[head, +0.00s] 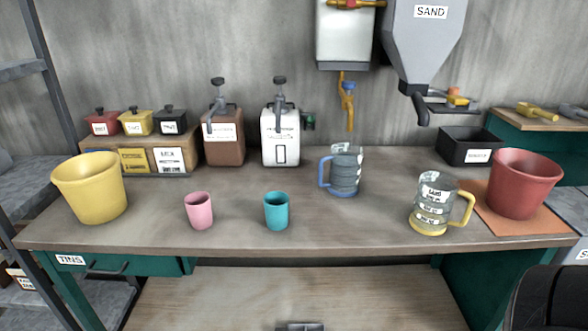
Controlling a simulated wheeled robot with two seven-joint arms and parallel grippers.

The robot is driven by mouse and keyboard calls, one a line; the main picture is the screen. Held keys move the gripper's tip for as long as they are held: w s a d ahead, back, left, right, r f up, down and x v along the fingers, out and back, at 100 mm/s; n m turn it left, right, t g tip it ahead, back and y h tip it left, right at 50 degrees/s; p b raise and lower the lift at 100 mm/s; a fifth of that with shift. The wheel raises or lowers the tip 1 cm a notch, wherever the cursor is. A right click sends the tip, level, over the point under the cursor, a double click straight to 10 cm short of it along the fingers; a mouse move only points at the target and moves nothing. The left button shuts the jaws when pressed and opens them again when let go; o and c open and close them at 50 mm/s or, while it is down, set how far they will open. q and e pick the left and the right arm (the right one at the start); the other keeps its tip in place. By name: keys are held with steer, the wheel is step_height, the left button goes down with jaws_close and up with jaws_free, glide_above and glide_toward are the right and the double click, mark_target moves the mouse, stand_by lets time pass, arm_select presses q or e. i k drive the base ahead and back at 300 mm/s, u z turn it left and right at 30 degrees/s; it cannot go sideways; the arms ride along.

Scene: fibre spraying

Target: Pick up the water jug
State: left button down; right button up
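Two clear graduated jugs stand upright on the workbench (330,240). One jug with a blue handle and blue base (346,172) stands right of the middle, below the wall tap, with its handle to the left. The other jug, with a yellow handle and yellow base (434,205), stands nearer the front right, with its handle to the right; its label seems to read sand. The blue jug's label is too small to read. Neither of my grippers is in view, and nothing touches either jug.
A pink cup (199,210) and a teal cup (276,211) stand left of the jugs. A yellow bucket (91,188) is at the left, a red bucket (523,183) at the right. The sand hopper (424,40) and brass tap (348,100) hang above the bench.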

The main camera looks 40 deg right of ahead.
mark_target(345, 159)
steer(key=i, duration=0.6)
steer(key=z, duration=0.95)
